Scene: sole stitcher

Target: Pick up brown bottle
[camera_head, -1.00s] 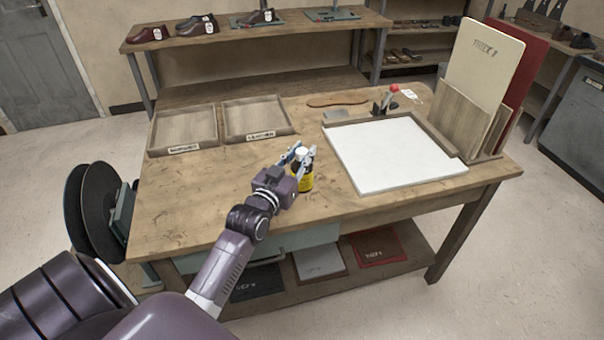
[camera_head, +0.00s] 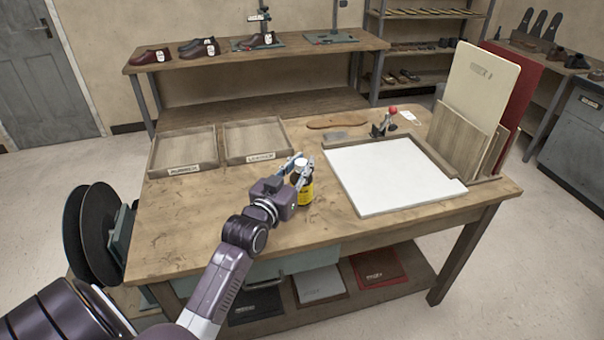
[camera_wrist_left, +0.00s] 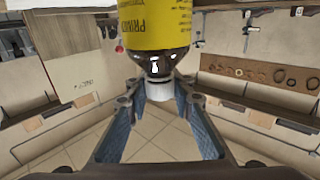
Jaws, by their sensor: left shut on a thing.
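The brown bottle (camera_head: 305,191) has a yellow label and a white cap. It stands upright in the head view, by the middle of the workbench (camera_head: 220,215). My left gripper (camera_head: 300,168) is shut on it near the cap, one finger on each side. In the left wrist view the bottle (camera_wrist_left: 156,25) shows label upward in the picture, with its dark shoulder and white cap between the fingers. I cannot tell whether its base touches the bench. My right gripper is not in view.
Two wooden trays (camera_head: 222,145) lie behind the bottle to the left. A white board (camera_head: 390,172) in a wooden frame lies to the right, with a red-knobbed tool (camera_head: 384,122) behind it. A holder (camera_head: 458,135) with upright panels stands at the right. The bench's left front is clear.

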